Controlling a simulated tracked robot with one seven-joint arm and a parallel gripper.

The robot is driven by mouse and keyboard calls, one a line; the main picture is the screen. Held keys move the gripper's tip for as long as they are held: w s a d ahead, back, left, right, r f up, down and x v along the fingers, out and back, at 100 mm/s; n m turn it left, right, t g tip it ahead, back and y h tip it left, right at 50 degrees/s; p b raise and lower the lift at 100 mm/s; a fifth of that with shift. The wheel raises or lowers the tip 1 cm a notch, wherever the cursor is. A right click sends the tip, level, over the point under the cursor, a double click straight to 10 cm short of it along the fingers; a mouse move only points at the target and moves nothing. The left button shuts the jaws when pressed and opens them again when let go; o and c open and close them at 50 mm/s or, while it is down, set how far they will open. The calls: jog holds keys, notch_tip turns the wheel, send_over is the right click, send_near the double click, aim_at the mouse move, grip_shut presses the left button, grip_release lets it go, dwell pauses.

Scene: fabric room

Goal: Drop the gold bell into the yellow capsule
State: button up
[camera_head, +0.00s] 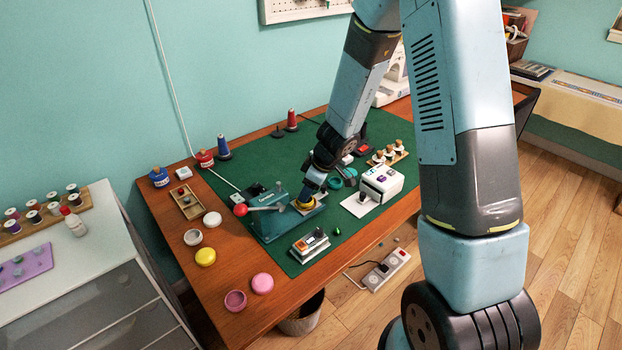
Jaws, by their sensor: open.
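The yellow capsule (205,257) is a round yellow piece on the bare wood at the table's left side; I cannot tell whether its top is open. My gripper (307,201) points down over the right end of the teal lever press (272,222), well to the right of the capsule. Its fingers are small and partly hidden by the arm. A gold-yellow patch shows right at the fingertips; I cannot tell whether it is the gold bell or part of the press or gripper. I cannot surely make out the bell anywhere else.
A red-knobbed lever (241,210) sticks out left of the press. White (212,219) and pink (262,283) round pieces stand near the capsule. A wooden tray (186,201) is behind. A white machine (380,182) and a boxy device (309,245) are close to my gripper.

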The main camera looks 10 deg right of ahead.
jog(key=s+d+r+m+t, duration=0.15)
jog(key=s+d+r, duration=0.35)
jog(key=r, duration=0.8)
jog(key=s+d+r+m, duration=0.35)
jog(key=s+r, duration=0.25)
jog(key=r, duration=0.7)
jog(key=s+d+r+m+t+h, duration=0.1)
jog(key=s+d+r+m+h, duration=0.1)
jog(key=s+d+r+m, duration=0.2)
jog(key=s+d+r+m+t+h, duration=0.1)
jog(key=s+d+r+m+h, duration=0.1)
jog(key=s, duration=0.8)
notch_tip(320, 180, up, 2)
jog(key=shift+s+d+r+m, duration=0.15)
jog(key=shift+d+m, duration=0.7)
jog(key=shift+m, duration=0.05)
